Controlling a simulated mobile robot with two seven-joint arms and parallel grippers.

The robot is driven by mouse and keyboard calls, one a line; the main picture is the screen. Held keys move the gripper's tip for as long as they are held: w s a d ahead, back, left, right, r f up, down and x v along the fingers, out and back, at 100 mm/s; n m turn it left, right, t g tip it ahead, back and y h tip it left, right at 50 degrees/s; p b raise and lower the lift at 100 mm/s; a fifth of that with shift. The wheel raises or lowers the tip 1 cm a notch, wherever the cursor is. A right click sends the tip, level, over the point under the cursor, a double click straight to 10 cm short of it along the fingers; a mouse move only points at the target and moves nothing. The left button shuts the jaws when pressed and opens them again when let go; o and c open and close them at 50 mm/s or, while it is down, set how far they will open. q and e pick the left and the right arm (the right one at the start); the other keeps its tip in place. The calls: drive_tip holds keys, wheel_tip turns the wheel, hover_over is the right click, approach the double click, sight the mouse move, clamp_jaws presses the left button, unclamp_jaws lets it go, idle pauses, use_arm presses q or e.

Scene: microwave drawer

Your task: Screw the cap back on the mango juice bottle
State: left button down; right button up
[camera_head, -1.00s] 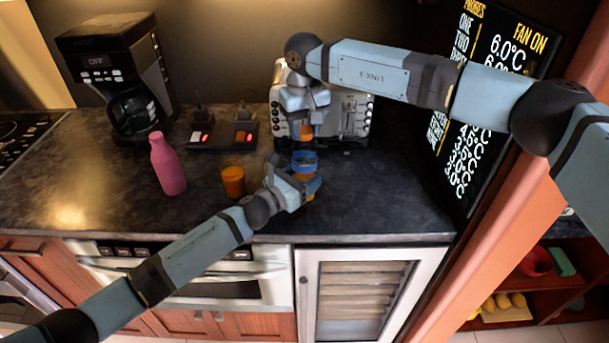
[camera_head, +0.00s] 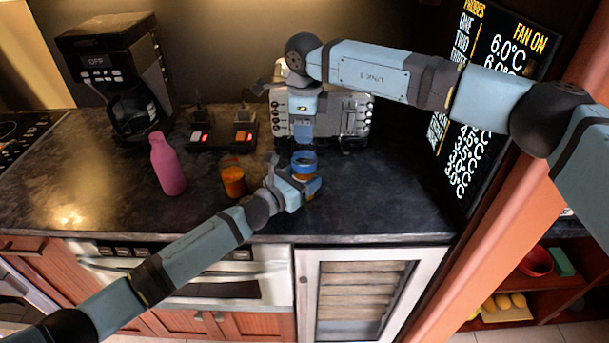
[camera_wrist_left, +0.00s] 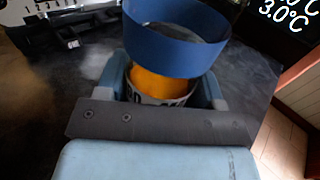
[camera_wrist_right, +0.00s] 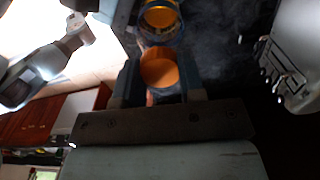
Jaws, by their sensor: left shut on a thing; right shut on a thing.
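The mango juice bottle, with an open blue rim (camera_head: 303,161) over an orange body, is upright in my left gripper (camera_head: 298,182). In the left wrist view the blue ring (camera_wrist_left: 172,48) stands above the orange part (camera_wrist_left: 160,86), with the left fingers on both sides. My right gripper (camera_wrist_right: 159,82) is shut on a round orange cap (camera_wrist_right: 159,66). In the right wrist view the cap is apart from the bottle's rim (camera_wrist_right: 160,16). In the head view the right gripper is above and behind the bottle, and the cap is hidden.
A glass of orange drink (camera_head: 233,181) stands left of my left gripper. A pink bottle (camera_head: 167,165) stands farther left. A coffee maker (camera_head: 130,80) and a silver appliance (camera_head: 350,120) stand at the back. The counter (camera_head: 390,200) is clear to the right.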

drive_tip(key=m, duration=0.4)
drive_tip(key=shift+m, duration=0.3)
drive_tip(key=m, duration=0.8)
drive_tip(key=shift+m, duration=0.4)
drive_tip(key=m, duration=1)
drive_tip(key=shift+m, duration=0.3)
drive_tip(key=m, duration=0.6)
drive_tip(key=o, duration=1)
